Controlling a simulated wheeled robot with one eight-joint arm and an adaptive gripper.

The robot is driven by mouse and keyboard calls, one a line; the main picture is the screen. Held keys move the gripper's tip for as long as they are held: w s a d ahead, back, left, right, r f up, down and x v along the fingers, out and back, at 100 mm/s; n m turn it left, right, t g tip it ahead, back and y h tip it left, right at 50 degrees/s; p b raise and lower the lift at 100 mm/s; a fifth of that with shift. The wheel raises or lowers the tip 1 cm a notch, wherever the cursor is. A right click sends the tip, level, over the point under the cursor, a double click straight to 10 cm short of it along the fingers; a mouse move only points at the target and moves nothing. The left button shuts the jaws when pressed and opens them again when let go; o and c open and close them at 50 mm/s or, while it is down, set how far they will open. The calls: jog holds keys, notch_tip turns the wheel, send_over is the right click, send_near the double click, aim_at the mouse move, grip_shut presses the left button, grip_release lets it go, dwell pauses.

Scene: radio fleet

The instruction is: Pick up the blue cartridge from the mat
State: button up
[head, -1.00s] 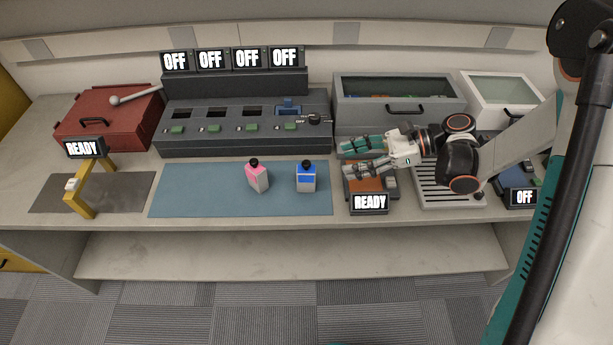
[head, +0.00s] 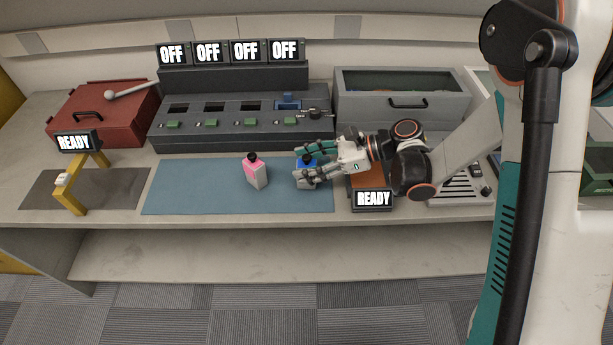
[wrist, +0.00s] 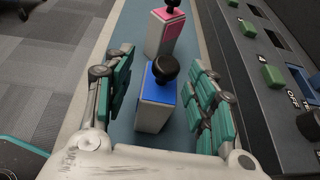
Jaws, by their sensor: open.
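The blue cartridge (wrist: 156,100) stands upright on the blue mat (head: 200,190), a pale body with a blue face and a black knob on top. In the head view the cartridge (head: 306,162) is partly hidden by my gripper (head: 308,163). In the wrist view my gripper (wrist: 160,88) is open, with one teal-padded finger on each side of the cartridge and visible gaps between. A pink cartridge (head: 256,172) with a black knob stands upright to its left on the mat; it shows beyond the blue one in the wrist view (wrist: 165,32).
A dark console (head: 235,130) with slots, green buttons and several OFF screens stands behind the mat. A READY sign (head: 373,199) is right of the mat. A yellow stand (head: 72,196) and red box (head: 105,115) are at left. The mat's left half is clear.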

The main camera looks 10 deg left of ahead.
jog(key=shift+a, duration=0.1)
jog(key=shift+c, duration=0.6)
jog(key=c, duration=1.1)
jog(key=shift+r, duration=0.15)
